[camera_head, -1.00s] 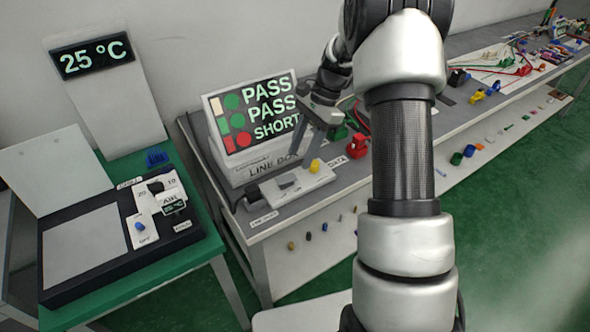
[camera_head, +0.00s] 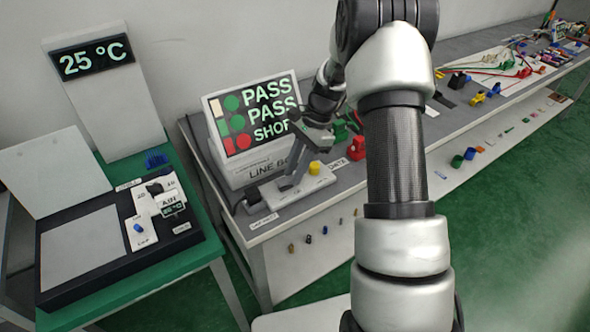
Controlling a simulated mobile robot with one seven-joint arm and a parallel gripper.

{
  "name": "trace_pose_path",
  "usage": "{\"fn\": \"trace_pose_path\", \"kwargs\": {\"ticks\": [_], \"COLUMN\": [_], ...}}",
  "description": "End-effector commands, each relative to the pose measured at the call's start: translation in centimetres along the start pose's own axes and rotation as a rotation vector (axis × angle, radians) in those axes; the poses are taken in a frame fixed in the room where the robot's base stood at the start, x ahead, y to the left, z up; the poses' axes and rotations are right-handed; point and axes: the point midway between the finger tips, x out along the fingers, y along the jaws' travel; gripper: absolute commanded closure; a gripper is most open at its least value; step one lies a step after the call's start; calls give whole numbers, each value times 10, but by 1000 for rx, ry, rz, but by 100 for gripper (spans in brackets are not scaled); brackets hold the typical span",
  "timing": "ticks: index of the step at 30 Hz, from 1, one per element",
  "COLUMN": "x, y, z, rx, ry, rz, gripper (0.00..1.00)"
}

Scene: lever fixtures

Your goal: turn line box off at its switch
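The line box (camera_head: 268,166) stands on the grey bench, with a lit screen (camera_head: 254,118) above it showing PASS, PASS and SHORT. In front of it lies a white switch strip (camera_head: 322,184) with a yellow knob (camera_head: 314,168) near its right end and a black plug at its left end. My gripper (camera_head: 289,185) reaches down over the strip's left-middle part, with its fingertips at or very near the switch. The fingers hide the switch, so its position and any contact cannot be told. The finger gap is not clear from this angle.
A red block (camera_head: 356,148) stands right of the strip, beside a DATA label. The left green table holds a black-framed unit (camera_head: 120,245) with a knob panel and a 25 °C display (camera_head: 92,57). Several small coloured parts lie along the bench and lower shelf to the right.

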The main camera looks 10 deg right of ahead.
Motion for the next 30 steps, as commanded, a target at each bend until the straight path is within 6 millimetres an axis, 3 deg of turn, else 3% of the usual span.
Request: {"fn": "trace_pose_path", "kwargs": {"ticks": [5,18,30], "x": [-3,-3,-3], "y": [0,1,0], "z": [6,18,18], "rx": [-5,-3,0], "ry": [58,409,436], "rz": [4,4,0], "gripper": [100,100,100]}}
